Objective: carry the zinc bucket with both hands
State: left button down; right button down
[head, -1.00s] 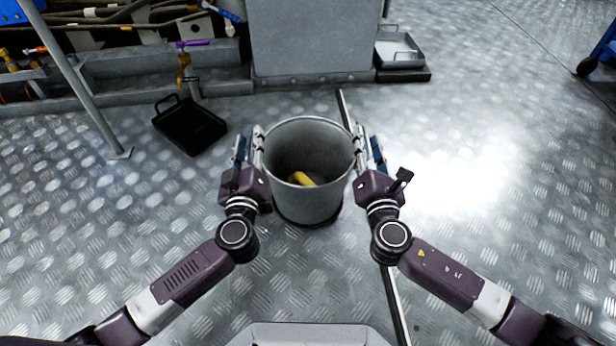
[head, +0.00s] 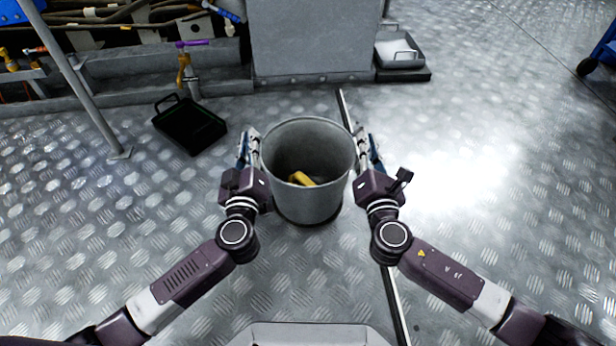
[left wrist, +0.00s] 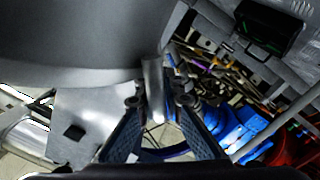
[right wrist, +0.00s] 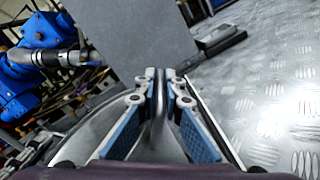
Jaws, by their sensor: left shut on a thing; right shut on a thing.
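The zinc bucket (head: 308,200) is a grey open-topped pail, upright in the middle of the head view, with a yellow object (head: 301,179) lying inside it. My left gripper (head: 252,142) is shut on the left side of its rim. My right gripper (head: 363,142) is shut on the right side of its rim. The left wrist view shows the bucket wall (left wrist: 70,40) large, with a strip of metal between the finger pads. The right wrist view shows the rim (right wrist: 158,100) between the fingers. I cannot tell exactly how far the bucket's base is from the floor.
A black tray (head: 170,125) lies on the tread-plate floor to the left. A grey cabinet (head: 310,40) stands behind the bucket. A metal tray (head: 398,62) sits to its right. A slanted pole (head: 85,100) stands at the left. The floor on the right is clear.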

pick_arm(q)
jog(key=shift+r, duration=0.25)
pick_arm(e)
jog(key=shift+d+r, duration=0.1)
jog(key=shift+r, duration=0.15)
